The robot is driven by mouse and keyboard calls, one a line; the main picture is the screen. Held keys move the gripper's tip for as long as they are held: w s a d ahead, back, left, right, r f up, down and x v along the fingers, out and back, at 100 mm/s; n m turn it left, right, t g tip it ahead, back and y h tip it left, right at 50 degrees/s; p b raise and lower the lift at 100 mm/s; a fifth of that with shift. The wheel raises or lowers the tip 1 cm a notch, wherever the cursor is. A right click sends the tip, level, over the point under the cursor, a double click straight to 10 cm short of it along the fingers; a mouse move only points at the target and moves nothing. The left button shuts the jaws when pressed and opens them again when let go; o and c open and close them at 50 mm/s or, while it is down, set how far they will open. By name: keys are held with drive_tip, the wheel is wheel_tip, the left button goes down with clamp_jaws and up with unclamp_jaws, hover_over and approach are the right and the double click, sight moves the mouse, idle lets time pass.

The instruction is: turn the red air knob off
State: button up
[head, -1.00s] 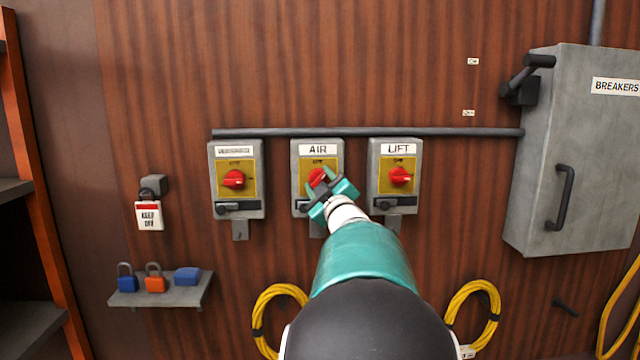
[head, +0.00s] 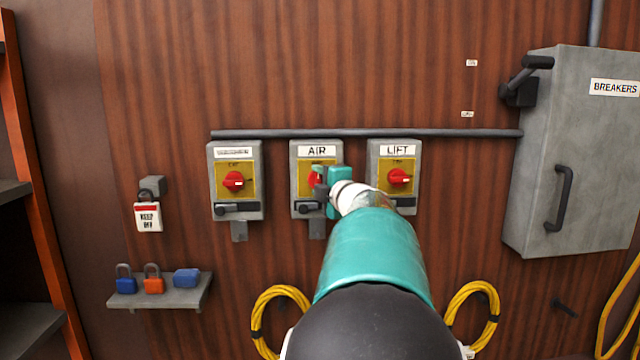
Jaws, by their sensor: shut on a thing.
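The red air knob (head: 312,180) sits on the yellow plate of the grey box labelled AIR (head: 303,150), the middle of three switch boxes on the wall. My gripper (head: 318,182) is at the front of this box, shut on the red knob. The gripper's teal body covers the right part of the knob and plate, so the knob's exact angle is hard to see. A dark lever (head: 305,210) is low on the same box, partly behind the gripper.
The LIFT box (head: 380,152) with its red knob (head: 399,177) stands close on the right. Another box with a red knob (head: 234,181) is on the left. A grey pipe (head: 450,133) runs above. A shelf with padlocks (head: 170,298) is at lower left, the breaker cabinet (head: 590,150) at right.

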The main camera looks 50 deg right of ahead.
drive_tip(key=shift+n, duration=0.3)
drive_tip(key=o, duration=0.9)
drive_tip(key=v, duration=1.3)
drive_tip(key=shift+s+a+r, duration=0.2)
drive_tip(key=shift+s, duration=0.15)
